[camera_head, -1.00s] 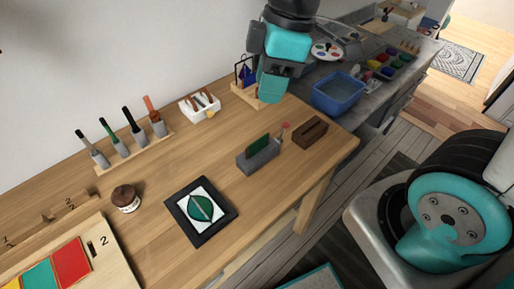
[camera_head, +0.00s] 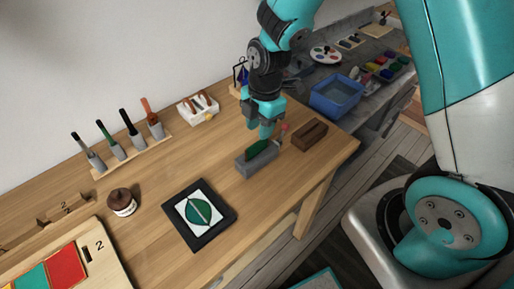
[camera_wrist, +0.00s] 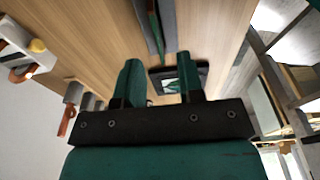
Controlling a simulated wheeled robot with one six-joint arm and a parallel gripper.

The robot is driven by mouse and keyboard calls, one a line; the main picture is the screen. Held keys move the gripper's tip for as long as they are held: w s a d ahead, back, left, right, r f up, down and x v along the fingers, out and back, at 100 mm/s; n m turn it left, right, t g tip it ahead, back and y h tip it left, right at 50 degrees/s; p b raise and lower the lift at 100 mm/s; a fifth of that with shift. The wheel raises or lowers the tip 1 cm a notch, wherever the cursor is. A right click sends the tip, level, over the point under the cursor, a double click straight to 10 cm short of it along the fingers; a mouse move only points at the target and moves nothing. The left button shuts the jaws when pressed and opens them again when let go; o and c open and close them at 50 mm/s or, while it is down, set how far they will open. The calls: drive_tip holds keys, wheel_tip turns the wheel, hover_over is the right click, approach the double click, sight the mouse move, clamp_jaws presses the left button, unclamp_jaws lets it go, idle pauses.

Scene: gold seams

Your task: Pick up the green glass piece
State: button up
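A thin green glass piece (camera_head: 257,146) stands upright in a grey slotted holder (camera_head: 262,161) on the wooden table. My gripper (camera_head: 265,131) is just above and behind it, pointing down, and partly overlaps its top in the head view. In the wrist view my gripper (camera_wrist: 158,62) is open, with nothing between its two fingers. The green piece (camera_wrist: 154,28) and the holder (camera_wrist: 166,20) appear edge-on beyond the fingertips there. A black-framed white panel (camera_head: 181,212) with a green, seamed round shape (camera_head: 199,211) lies in front and left; it also shows in the wrist view (camera_wrist: 204,72).
A dark brown slotted block (camera_head: 310,134) sits close right of the holder. A white tool tray (camera_head: 198,108), a rack of brushes (camera_head: 130,155) and a brown-lidded jar (camera_head: 122,202) stand left. A blue bin (camera_head: 337,95) is at the right. The table between jar and holder is clear.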

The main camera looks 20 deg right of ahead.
sight(257, 144)
drive_tip(key=shift+a+f+p, duration=0.2)
drive_tip(key=shift+f+p, duration=0.25)
drive_tip(key=shift+f, duration=1.15)
drive_tip(key=shift+a+f+p, duration=0.15)
drive_tip(key=shift+f+p, duration=0.25)
drive_tip(key=shift+f, duration=1.2)
clamp_jaws()
